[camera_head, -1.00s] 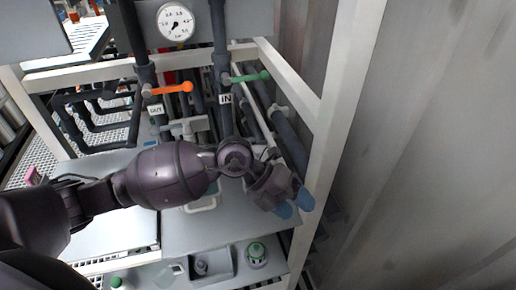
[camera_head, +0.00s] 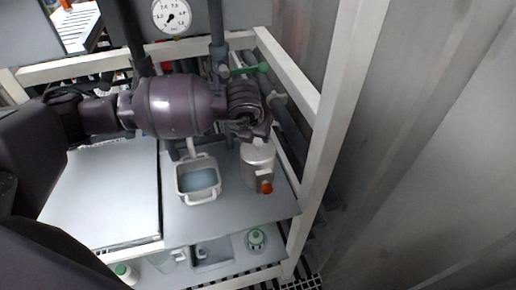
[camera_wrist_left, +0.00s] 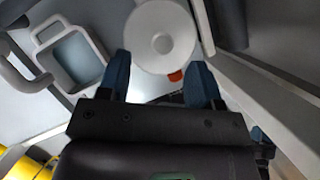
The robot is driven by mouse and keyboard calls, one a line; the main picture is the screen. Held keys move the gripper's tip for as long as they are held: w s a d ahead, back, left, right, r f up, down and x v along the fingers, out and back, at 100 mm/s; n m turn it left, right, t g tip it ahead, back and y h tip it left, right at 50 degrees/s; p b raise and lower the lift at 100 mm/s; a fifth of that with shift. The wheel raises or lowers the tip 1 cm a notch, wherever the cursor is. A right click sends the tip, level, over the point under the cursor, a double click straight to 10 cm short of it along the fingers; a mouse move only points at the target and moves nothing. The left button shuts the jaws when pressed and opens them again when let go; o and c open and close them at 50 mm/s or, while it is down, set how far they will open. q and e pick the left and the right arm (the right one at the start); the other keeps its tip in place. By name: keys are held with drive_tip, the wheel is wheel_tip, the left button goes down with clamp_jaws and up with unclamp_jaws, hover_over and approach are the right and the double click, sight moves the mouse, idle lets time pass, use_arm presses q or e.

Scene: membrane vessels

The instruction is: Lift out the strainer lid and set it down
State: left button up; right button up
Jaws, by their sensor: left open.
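A silver cylindrical vessel (camera_head: 258,168) with an orange-red fitting (camera_head: 266,187) stands on the grey shelf, near its right end. In the left wrist view its round pale lid (camera_wrist_left: 150,22) shows from above, with a small raised knob (camera_wrist_left: 162,43) in the middle. My left gripper (camera_wrist_left: 160,62) is open, its two blue fingers apart and nothing between them gripped. The lid lies ahead of and between the fingertips; I cannot tell the remaining gap. In the head view my left wrist is above the vessel and hides part of its top. My right gripper is not in view.
A white square basin (camera_head: 198,180) with bluish contents stands left of the vessel on the shelf (camera_head: 230,222). Pipes, a green-handled valve (camera_head: 249,69) and a gauge (camera_head: 172,16) are behind. A white frame post (camera_head: 330,150) rises close on the right. Bottles stand below.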

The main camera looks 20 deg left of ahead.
sight(258, 142)
use_arm(q)
drive_tip(key=shift+w+d+f, duration=0.1)
drive_tip(key=shift+f, duration=0.4)
drive_tip(key=p+x, duration=0.1)
drive_tip(key=x, duration=0.2)
drive_tip(key=shift+d+f, duration=0.1)
drive_tip(key=shift+f, duration=0.1)
drive_tip(key=shift+w+f, duration=0.2)
drive_tip(key=shift+f, duration=0.3)
drive_tip(key=shift+c, duration=1.4)
drive_tip(key=c, duration=0.7)
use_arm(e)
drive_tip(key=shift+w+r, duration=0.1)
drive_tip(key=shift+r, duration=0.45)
